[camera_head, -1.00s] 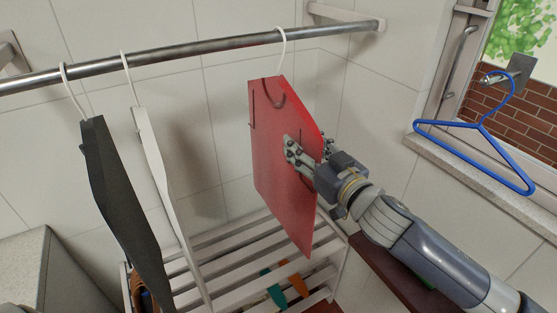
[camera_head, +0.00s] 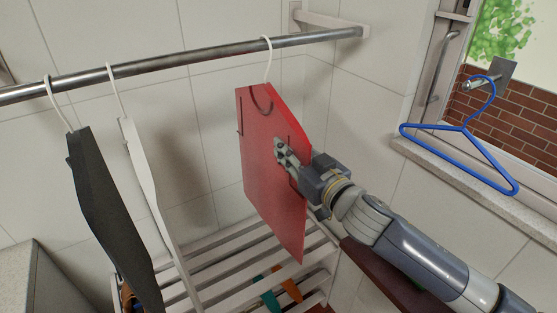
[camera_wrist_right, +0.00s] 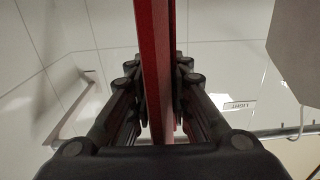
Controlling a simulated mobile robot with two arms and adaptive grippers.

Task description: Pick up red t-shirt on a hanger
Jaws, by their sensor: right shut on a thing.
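The red t-shirt (camera_head: 268,190) hangs flat and stiff from a white hanger whose hook (camera_head: 268,58) is over the metal rail. My right gripper (camera_head: 290,158) is at the shirt's right edge, one finger showing on its near face; the other finger is hidden behind it. In the right wrist view, the shirt's edge (camera_wrist_right: 153,60) runs between both fingers, which are closed on it. My left gripper is not in view.
The metal rail (camera_head: 200,63) also carries a black garment (camera_head: 105,210) and a white one (camera_head: 145,180) at left. A slatted white rack (camera_head: 225,262) stands below. A blue hanger (camera_head: 462,128) hangs on a hook by the window at right.

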